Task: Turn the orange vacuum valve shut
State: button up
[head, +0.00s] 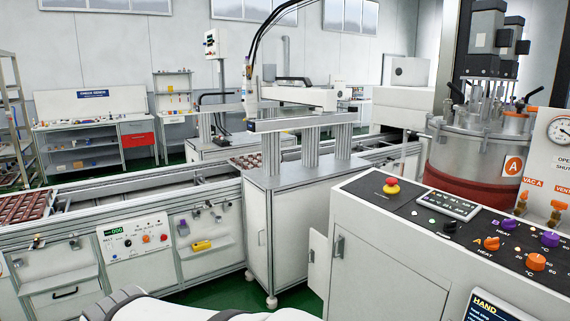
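An orange valve (521,203) stands below a sign reading VAC A at the right, on the far side of the control console. A second orange valve (555,213) stands under a cut-off sign that seems to read VENT, near the right edge. They are too small for me to tell whether either is turned open or shut. A partly cut-off plate reading OPEN and SHUT (562,164) is above them. White rounded links of my arm show at the bottom edge. My gripper is not in view.
The console (390,240) fills the lower right, with a red emergency button (391,186), orange knobs (536,262) and purple knobs. Behind it stands a steel vessel (468,150) with a red band. A round gauge (560,130) is at right. Green floor shows left of the console.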

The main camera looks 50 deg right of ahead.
aim_at(524, 196)
jog(key=i, duration=0.55)
jog(key=z, duration=3.75)
jog(key=i, duration=1)
jog(key=u, duration=0.05)
